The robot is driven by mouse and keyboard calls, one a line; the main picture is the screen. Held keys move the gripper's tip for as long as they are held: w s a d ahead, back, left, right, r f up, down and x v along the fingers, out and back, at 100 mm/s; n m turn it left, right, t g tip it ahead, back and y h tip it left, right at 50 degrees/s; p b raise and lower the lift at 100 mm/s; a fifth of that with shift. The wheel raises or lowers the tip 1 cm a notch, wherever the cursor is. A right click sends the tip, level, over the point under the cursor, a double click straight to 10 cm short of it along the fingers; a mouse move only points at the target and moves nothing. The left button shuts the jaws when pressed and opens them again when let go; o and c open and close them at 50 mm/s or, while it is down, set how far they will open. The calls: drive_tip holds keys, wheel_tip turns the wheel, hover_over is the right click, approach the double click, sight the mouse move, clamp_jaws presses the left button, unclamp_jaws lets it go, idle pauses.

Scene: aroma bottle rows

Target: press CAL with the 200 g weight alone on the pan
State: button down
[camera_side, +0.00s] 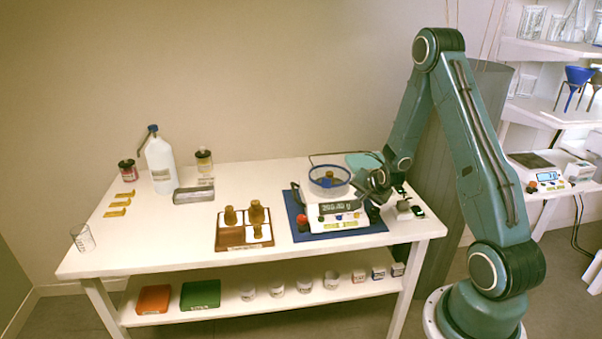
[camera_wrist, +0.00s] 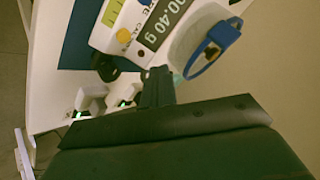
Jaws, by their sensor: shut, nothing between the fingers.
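The balance (camera_side: 350,222) stands on a blue mat (camera_side: 305,235), and its display (camera_side: 338,208) seems to read 200.40 g. A brass weight (camera_side: 329,174) stands inside the clear, blue-rimmed ring (camera_side: 318,190) over the pan; its size mark cannot be read. In the wrist view the display (camera_wrist: 165,22) ends in 00.40 g, with a yellow button (camera_wrist: 124,35) and CAL-like lettering beside it. My gripper (camera_wrist: 157,74) is shut and empty, its tips close to a small dark button (camera_wrist: 141,53) at the panel's edge. Contact cannot be told. In the side view my gripper (camera_side: 372,195) is at the balance's right.
A weight box (camera_side: 232,243) with several brass weights stands left of the mat. Small white devices (camera_side: 404,210) sit right of the balance. A bottle (camera_side: 160,168), metal tray (camera_side: 194,195), jars and a beaker (camera_side: 83,238) stand farther left.

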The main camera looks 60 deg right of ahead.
hover_over(358, 218)
drive_tip(key=shift+a+f, duration=0.15)
drive_tip(key=shift+f, duration=2.3)
drive_tip(key=shift+f, duration=0.8)
idle(1.1)
drive_tip(key=shift+r, duration=0.8)
drive_tip(key=shift+r, duration=0.1)
idle(0.4)
drive_tip(key=shift+r, duration=2.4)
